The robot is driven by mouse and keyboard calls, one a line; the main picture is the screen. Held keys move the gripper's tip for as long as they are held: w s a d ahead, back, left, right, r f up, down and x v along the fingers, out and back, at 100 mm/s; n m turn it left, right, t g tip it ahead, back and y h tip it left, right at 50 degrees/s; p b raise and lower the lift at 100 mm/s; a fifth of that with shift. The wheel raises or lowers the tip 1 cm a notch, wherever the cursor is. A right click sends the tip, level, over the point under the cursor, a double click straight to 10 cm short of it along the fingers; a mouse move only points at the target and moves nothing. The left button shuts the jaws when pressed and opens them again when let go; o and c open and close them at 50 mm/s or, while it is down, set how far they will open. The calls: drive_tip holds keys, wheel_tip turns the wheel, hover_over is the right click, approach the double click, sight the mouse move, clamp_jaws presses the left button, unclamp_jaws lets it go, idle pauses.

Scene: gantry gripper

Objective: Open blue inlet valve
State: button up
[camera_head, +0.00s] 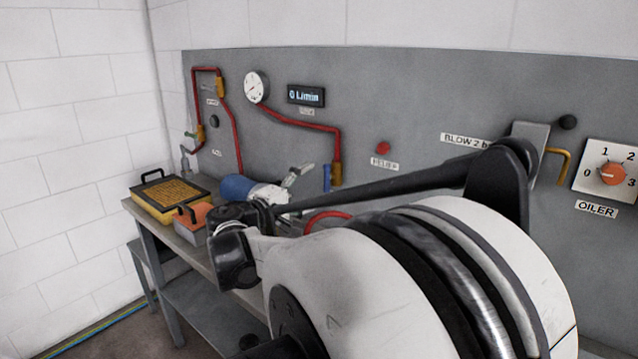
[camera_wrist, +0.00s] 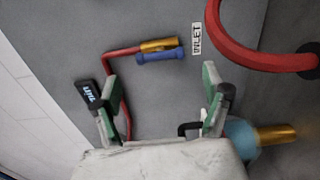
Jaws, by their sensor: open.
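The blue inlet valve handle (camera_wrist: 160,57) shows in the wrist view as a short blue bar lying alongside a brass valve body (camera_wrist: 158,44). An INLET label (camera_wrist: 197,38) is beside it. In the head view the blue handle (camera_head: 327,178) stands upright beside the brass body (camera_head: 336,174). My gripper (camera_wrist: 161,82) is open and empty, with its fingers spread wide. The handle lies ahead of the gap between the fingers, apart from both. In the head view my gripper (camera_head: 303,181) is just left of the handle, partly hidden by my arm.
Red pipes (camera_head: 232,130) run along the grey panel. A flow display (camera_head: 306,96) reads 0 L/min. A round gauge (camera_head: 256,87), a red button (camera_head: 383,148) and the OILER dial (camera_head: 611,174) are also on the panel. A yellow tray (camera_head: 170,213) stands on the bench.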

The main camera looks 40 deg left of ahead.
drive_tip(key=s, duration=0.3)
drive_tip(key=shift+s, duration=0.3)
drive_tip(key=shift+w+d, duration=0.1)
